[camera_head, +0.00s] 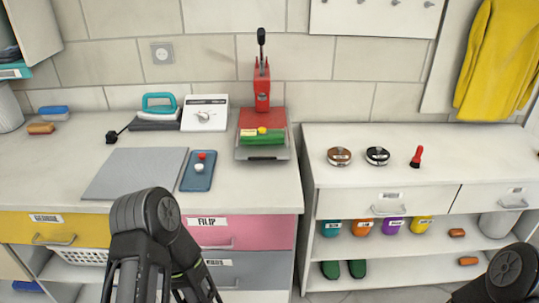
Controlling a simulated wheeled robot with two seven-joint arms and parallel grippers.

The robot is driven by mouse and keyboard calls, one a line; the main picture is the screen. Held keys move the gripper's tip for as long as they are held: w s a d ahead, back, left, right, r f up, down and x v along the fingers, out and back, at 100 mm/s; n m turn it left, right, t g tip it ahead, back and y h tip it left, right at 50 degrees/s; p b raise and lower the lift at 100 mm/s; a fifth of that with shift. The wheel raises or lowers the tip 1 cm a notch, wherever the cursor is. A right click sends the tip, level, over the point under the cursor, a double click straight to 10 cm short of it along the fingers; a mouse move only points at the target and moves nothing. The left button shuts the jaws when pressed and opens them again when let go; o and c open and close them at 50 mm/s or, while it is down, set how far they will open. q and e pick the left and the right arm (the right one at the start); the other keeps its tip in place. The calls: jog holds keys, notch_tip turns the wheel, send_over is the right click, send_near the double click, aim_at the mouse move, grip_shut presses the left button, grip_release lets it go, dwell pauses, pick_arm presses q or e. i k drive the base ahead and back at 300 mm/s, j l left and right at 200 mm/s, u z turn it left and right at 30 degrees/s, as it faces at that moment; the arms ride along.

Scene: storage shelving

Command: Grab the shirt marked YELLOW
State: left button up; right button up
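A yellow shirt (492,60) hangs on the wall at the top right, partly cut off by the upper frame edge. No marking can be read on it. A black part of my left arm rises from the lower left edge, in front of the counter. A black part of my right arm shows in the lower right corner. I cannot make out the fingertips of either gripper. Neither arm touches the shirt.
A red heat press (262,90) bears a green item (262,138). The right cabinet (420,140) holds two round tins, a red brush (416,157) and colored pots below. Its top is mostly clear.

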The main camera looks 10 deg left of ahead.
aim_at(273, 136)
jog(key=i+l+z, duration=0.1)
jog(key=i+l, duration=0.55)
jog(key=i, duration=0.1)
